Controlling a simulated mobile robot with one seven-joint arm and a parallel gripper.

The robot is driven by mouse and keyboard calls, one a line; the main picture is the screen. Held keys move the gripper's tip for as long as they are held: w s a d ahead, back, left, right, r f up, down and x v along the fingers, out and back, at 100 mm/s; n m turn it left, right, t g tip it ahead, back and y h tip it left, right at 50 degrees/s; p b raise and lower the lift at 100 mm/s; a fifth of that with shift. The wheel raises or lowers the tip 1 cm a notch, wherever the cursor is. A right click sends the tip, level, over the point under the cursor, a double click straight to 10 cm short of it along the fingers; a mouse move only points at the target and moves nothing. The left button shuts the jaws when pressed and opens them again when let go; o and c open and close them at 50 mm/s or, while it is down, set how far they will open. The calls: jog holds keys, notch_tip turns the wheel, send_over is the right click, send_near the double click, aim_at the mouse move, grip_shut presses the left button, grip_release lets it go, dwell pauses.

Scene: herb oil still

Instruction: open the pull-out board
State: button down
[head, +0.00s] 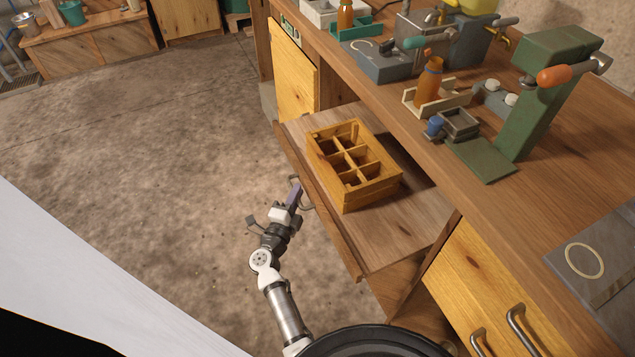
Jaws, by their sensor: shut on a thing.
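The pull-out board (398,230) is a flat wooden shelf that sticks out from under the workbench. A wooden crate (372,190) with several compartments stands on it. The board has a front lip with a grey metal handle (306,199) on its outer face. My gripper (297,192) is at the front lip, left of the crate, and is shut on the handle. The fingertips hide part of the handle.
The workbench top (560,155) holds a green press (550,85), an amber bottle (430,82) and several small fixtures. A yellow-wood drawer front (480,285) with metal handles is at the lower right. The concrete floor (150,150) to the left is clear.

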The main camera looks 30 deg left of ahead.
jog(key=shift+s+a, duration=0.75)
jog(key=shift+s, duration=0.2)
jog(key=shift+s+a, duration=0.7)
jog(key=shift+s, duration=0.25)
jog(key=c, duration=1.5)
grip_release()
jog(key=s, duration=0.4)
jog(key=s+d+f+b, duration=0.1)
jog(key=s, duration=0.8)
jog(key=shift+s+d+f, duration=0.25)
jog(key=shift+d+f, duration=0.15)
